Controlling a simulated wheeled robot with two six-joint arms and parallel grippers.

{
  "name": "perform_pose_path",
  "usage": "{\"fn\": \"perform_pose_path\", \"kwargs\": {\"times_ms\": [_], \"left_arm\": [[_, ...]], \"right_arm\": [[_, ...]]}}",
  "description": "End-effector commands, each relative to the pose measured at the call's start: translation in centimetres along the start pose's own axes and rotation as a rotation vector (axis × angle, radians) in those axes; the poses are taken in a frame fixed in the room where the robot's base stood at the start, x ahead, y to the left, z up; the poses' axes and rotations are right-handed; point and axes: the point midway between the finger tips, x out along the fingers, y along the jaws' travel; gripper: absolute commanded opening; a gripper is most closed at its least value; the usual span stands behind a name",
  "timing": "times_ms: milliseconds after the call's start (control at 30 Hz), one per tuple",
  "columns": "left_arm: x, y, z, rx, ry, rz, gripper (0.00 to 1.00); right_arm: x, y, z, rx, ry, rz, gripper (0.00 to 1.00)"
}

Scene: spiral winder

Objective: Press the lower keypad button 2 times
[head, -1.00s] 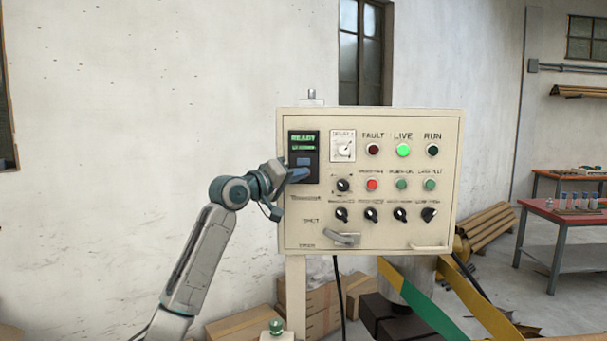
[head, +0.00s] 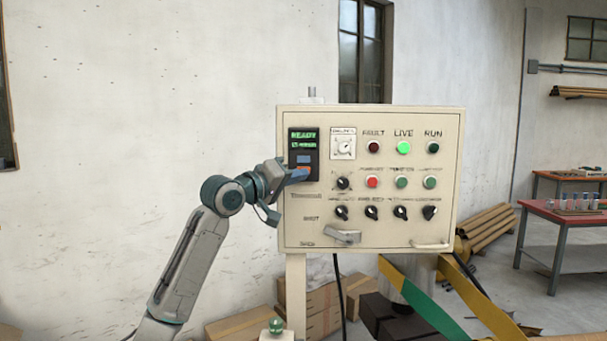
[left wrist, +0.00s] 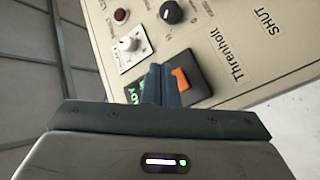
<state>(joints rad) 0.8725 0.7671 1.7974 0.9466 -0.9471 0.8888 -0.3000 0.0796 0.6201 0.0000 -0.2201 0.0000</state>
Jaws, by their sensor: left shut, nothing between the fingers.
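The keypad (head: 313,151) is a dark panel at the left of the cream control box, with a green READY display (head: 304,135) on top. I cannot tell whether the fingertips touch the face. Part of the keypad behind the fingers is hidden. My right gripper is out of view.
The control box (head: 380,228) carries a white dial (head: 343,146), lamps, push buttons and several black knobs to the right of the keypad. A handle (head: 343,237) sits low on its front. Cardboard boxes (head: 322,305) lie below. The wall at left is clear.

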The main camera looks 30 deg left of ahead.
Motion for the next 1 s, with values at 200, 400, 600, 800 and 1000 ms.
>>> {"fn": "perform_pose_path", "kwargs": {"times_ms": [200,400,600,800,1000], "left_arm": [[-1.3,0.9,0.9,0.002,0.0,0.001,0.0],[-1.4,1.1,1.0,-0.001,0.0,0.0,0.0],[-1.4,1.1,1.0,-0.001,0.0,0.0,0.0],[-1.4,1.1,1.0,-0.001,0.0,0.0,0.0],[-1.4,1.1,1.0,-0.001,0.0,0.001,0.0]], "right_arm": [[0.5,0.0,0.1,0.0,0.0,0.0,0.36],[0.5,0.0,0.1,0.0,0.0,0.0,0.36],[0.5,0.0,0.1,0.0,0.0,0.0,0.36],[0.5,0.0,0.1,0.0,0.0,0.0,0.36],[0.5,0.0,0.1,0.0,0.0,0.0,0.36]]}}
